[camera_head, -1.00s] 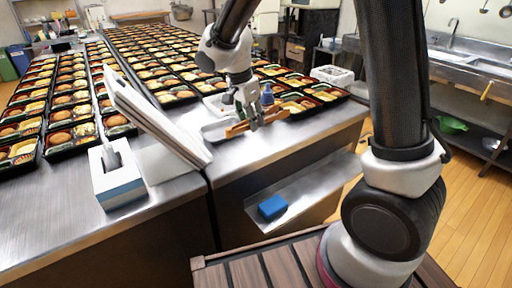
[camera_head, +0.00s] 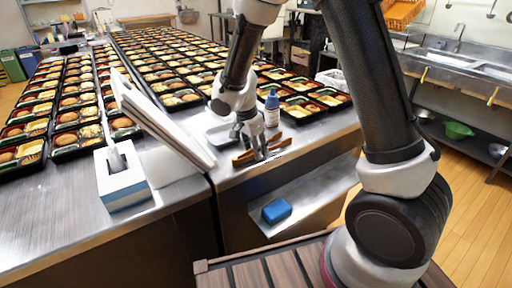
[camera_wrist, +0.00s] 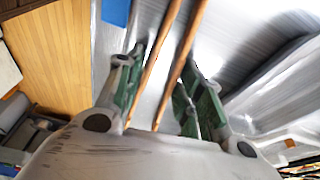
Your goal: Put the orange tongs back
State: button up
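The orange tongs (camera_head: 243,159) are orange-brown, with two long thin arms. In the head view they lie crosswise in my gripper (camera_head: 262,153), near the front edge of the steel counter. In the wrist view both tong arms (camera_wrist: 156,62) run between the green finger pads of my gripper (camera_wrist: 158,98).
A blue-capped bottle (camera_head: 271,110) stands behind the gripper. Bento trays (camera_head: 300,107) fill the counter behind. A slanted white panel (camera_head: 165,120) and a white-and-blue box (camera_head: 122,186) stand left. A blue block (camera_head: 276,211) lies on the lower shelf (camera_head: 315,190).

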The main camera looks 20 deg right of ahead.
jog(key=o, duration=0.4)
jog(key=shift+r, duration=0.1)
jog(key=s+d+r+n, duration=0.2)
jog(key=s+r, duration=0.1)
jog(key=r, duration=1.3)
jog(key=s+d+r+n+t+y, duration=0.1)
jog(key=s+d+r+n, duration=0.1)
jog(key=s+d, duration=0.3)
jog(key=s+d+r+n+t, duration=0.1)
jog(key=s+d+r+n, duration=0.2)
jog(key=s, duration=0.6)
jog(key=s+d+r+n+t+y, duration=0.1)
jog(key=s+d+r+n, duration=0.1)
jog(key=s+d+n, duration=0.4)
jog(key=shift+s+d+r+y, duration=0.3)
jog(key=shift+s+d, duration=0.2)
jog(key=shift+s, duration=0.35)
